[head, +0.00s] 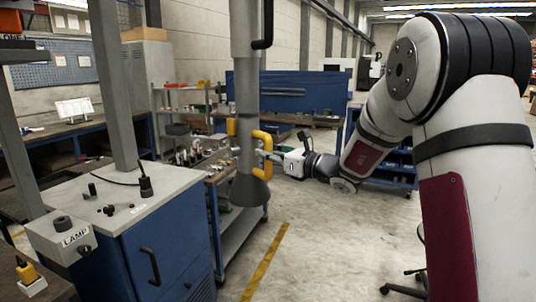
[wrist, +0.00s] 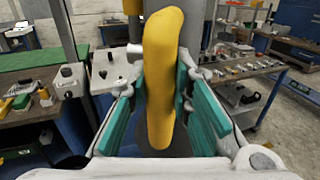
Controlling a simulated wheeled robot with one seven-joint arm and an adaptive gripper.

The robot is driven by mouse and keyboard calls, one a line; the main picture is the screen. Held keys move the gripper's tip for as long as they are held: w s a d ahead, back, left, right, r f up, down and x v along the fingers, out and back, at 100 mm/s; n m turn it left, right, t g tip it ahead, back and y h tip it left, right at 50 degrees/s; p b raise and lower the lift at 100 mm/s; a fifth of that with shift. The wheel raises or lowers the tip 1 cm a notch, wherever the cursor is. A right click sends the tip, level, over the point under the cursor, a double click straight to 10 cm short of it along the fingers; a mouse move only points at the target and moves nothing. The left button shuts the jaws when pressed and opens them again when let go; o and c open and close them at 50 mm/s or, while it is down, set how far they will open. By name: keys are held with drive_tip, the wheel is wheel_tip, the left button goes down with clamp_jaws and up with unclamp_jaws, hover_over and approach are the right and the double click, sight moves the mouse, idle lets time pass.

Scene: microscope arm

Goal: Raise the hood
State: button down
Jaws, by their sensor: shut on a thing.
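The hood (head: 250,190) is a grey cone at the lower end of a vertical grey pipe (head: 245,90), hanging in the middle of the head view. A yellow loop handle (head: 262,135) stands out from its right side. My gripper (head: 272,155) reaches the handle from the right and is shut on it. In the wrist view the yellow handle (wrist: 162,50) stands upright between the teal finger pads of my gripper (wrist: 160,80). The grey hood behind it is mostly hidden by the handle and fingers.
A cart with small parts (head: 230,235) stands behind the hood. Open floor (head: 335,250) with a yellow line lies to the right.

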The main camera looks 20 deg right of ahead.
wheel_tip(320, 180, up, 16)
drive_tip(key=p, duration=0.3)
drive_tip(key=shift+f, duration=0.25)
drive_tip(key=c, duration=1.4)
unclamp_jaws()
drive_tip(key=shift+r, duration=0.1)
drive_tip(key=shift+c, duration=0.2)
drive_tip(key=shift+f, duration=0.2)
drive_tip(key=shift+s, duration=0.1)
drive_tip(key=v, duration=1.2)
drive_tip(key=shift+a, duration=0.15)
